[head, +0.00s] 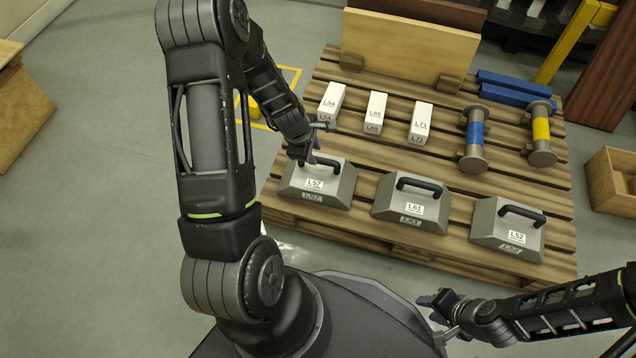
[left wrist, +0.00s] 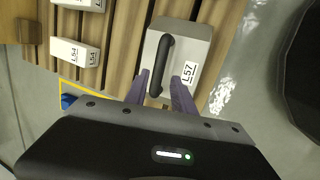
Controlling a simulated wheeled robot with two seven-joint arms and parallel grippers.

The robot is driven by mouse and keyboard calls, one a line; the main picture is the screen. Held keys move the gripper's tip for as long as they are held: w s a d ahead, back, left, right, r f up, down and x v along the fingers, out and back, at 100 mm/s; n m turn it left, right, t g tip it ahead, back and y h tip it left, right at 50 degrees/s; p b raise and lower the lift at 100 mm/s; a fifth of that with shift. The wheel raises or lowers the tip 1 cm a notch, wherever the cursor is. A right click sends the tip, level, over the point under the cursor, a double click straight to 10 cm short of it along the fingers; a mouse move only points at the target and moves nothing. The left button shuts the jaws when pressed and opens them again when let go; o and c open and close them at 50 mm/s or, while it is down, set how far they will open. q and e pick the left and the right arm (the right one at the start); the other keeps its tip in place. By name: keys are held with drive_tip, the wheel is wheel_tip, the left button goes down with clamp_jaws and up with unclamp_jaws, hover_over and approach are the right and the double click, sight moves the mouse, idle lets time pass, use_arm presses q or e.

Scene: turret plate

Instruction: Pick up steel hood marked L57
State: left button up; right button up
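The steel hood marked L57 (head: 317,187) sits at the left end of the front row on the wooden pallet, with a black bar handle on top. It also shows in the left wrist view (left wrist: 192,40), its label beside the handle (left wrist: 158,62). My left gripper (left wrist: 161,88) is open, its two purple fingers on either side of the handle's near end. In the head view my left gripper (head: 311,158) is over the hood's handle; contact cannot be told. My right gripper (head: 432,308) is at the lower right, away from the pallet; its opening is unclear.
Hoods L61 (head: 411,203) and L52 (head: 508,230) stand to the right on the pallet (head: 360,230). White blocks L54 (head: 331,101), L65 (head: 374,112) and L71 (head: 420,122) stand behind. A blue-banded spool (head: 474,138) and a yellow-banded spool (head: 541,133) are farther right.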

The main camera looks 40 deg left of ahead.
sight(318, 159)
use_arm(q)
drive_tip(key=shift+b+x, duration=0.55)
drive_tip(key=shift+x, duration=0.6)
drive_tip(key=shift+w+f, duration=0.1)
drive_tip(key=b+x, duration=0.3)
drive_tip(key=x, duration=0.2)
drive_tip(key=shift+a+f, duration=0.1)
drive_tip(key=shift+f, duration=0.05)
drive_tip(key=shift+c, duration=0.4)
clamp_jaws()
